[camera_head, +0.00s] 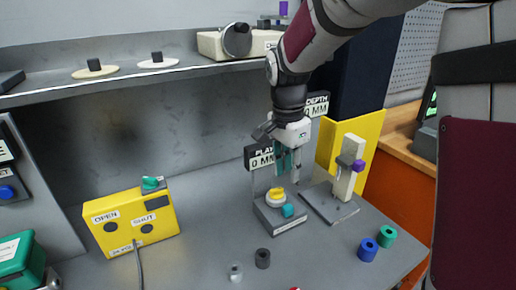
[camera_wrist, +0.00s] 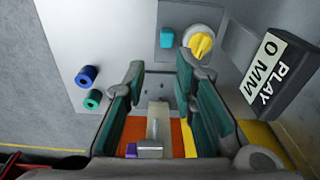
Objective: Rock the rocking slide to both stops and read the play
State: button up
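The play fixture is a grey block (camera_head: 281,222) on the bench with a yellow knob (camera_head: 277,193) on a white disc and a small teal block (camera_head: 288,211). I take the teal block to be the slide; it also shows in the wrist view (camera_wrist: 167,37), left of the yellow knob (camera_wrist: 201,43). The play display (camera_head: 260,158) stands behind and reads 0 MM; the wrist view shows the same reading (camera_wrist: 269,70). My gripper (camera_head: 288,172) hangs above the fixture, pointing down. Its teal-padded fingers (camera_wrist: 168,92) are apart with nothing gripped between them.
A gauge stand (camera_head: 346,175) with a purple knob is close right of my gripper, its depth display (camera_head: 317,105) behind. Blue (camera_head: 368,249) and green (camera_head: 387,236) rings stand front right. A yellow OPEN/SHUT box (camera_head: 131,222) is left. A shelf (camera_head: 130,75) runs overhead.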

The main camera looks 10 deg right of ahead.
aim_at(287, 207)
jog(key=shift+m, duration=0.4)
jog(key=f, duration=0.5)
jog(key=w+d+f, duration=0.1)
jog(key=f, duration=0.4)
jog(key=w+f, duration=0.1)
jog(key=f, duration=0.4)
jog(key=shift+w+d+b, duration=0.1)
jog(key=shift+d+b, duration=0.1)
jog(key=shift+b, duration=0.1)
jog(key=shift+r, duration=0.1)
grip_shut()
